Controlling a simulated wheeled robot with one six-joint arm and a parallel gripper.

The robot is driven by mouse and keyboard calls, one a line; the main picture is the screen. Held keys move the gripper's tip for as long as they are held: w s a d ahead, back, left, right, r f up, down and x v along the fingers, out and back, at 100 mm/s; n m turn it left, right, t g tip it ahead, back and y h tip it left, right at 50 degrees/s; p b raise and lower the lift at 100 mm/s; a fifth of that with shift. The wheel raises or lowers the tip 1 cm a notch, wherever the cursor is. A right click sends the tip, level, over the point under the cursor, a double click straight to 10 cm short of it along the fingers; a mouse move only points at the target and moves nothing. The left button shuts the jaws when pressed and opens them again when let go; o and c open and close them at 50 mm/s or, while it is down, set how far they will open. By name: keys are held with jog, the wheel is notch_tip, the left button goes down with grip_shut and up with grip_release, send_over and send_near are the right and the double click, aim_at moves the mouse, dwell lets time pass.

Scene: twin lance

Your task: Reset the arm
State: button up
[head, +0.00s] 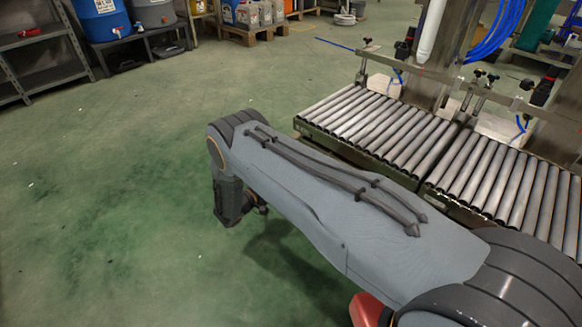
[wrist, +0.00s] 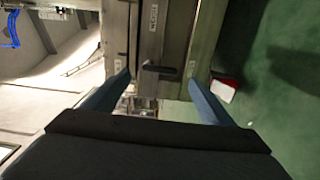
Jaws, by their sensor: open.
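My arm stretches across the head view from the lower right toward the middle. Its forearm ends in a dark wrist that hangs down over the green floor, left of the roller conveyor (head: 375,122). The fingertips cannot be made out in the head view. In the wrist view my gripper (wrist: 160,88) shows two blue-grey fingers spread wide apart, with nothing held between them. Beyond the fingers is a grey metal frame with a dark handle (wrist: 160,69).
A second roller section (head: 510,180) continues to the right. A grey shelf (head: 40,50) stands at the far left, beside a blue barrel (head: 101,18). Bottles stand on a pallet (head: 250,32) at the back. The green floor (head: 110,200) on the left is clear.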

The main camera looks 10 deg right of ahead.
jog(key=shift+v, duration=0.8)
jog(key=s+a+r+m+g+y, duration=0.1)
jog(key=s+r+g+y, duration=0.15)
jog(key=s+r, duration=0.4)
jog(key=s+a+r+g+y, duration=0.1)
jog(key=s+a+r+g, duration=0.2)
jog(key=r, duration=0.7)
jog(key=s+r+m+g+y, duration=0.1)
jog(key=s+r+g, duration=0.35)
jog(key=r, duration=0.35)
jog(key=s+a+r+y, duration=0.3)
jog(key=s+r+y, duration=0.15)
jog(key=s, duration=0.55)
jog(key=s+a+r+n+y, duration=0.1)
jog(key=s+a+r+y, duration=0.3)
jog(key=s, duration=0.7)
jog(key=s+a+r+y, duration=0.1)
jog(key=s+r+y, duration=0.3)
jog(key=s, duration=0.6)
jog(key=d+r+m+h+p, duration=0.1)
jog(key=d+r+m+p, duration=0.2)
jog(key=d+r+p, duration=0.7)
jog(key=d+r+m+h+p, duration=0.1)
jog(key=d+r+m+p, duration=0.2)
jog(key=d+r+p, duration=0.8)
notch_tip(320, 180, up, 8)
jog(key=p, duration=1.5)
jog(key=shift+g+p, duration=0.3)
jog(key=shift+p, duration=0.1)
